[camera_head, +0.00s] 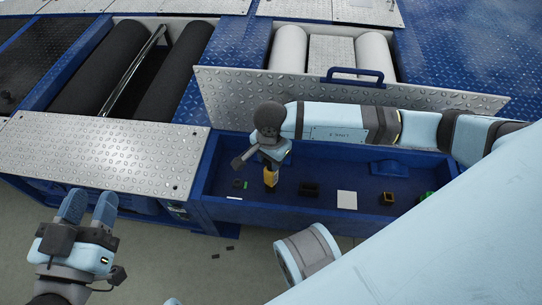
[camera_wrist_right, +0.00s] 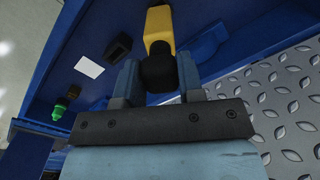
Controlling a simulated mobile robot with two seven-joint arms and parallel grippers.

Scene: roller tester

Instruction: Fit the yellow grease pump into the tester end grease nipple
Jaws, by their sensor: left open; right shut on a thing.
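The yellow grease pump (camera_head: 270,178) is held by my right gripper (camera_head: 268,158) over the left part of the open blue compartment in the head view. In the right wrist view the pump (camera_wrist_right: 158,28) has a yellow body and a dark end between the two fingers of my right gripper (camera_wrist_right: 157,78). My left gripper (camera_head: 88,207) is open and empty, at the lower left, outside the compartment. I cannot make out the tester end grease nipple.
The blue compartment (camera_head: 225,208) also holds a black block (camera_head: 309,189), a white card (camera_head: 347,200), a small yellow-and-black part (camera_head: 388,198) and a green-and-black part (camera_head: 425,198). A raised tread-plate lid (camera_head: 240,95) with a blue handle (camera_head: 352,76) stands behind. Rollers lie beyond.

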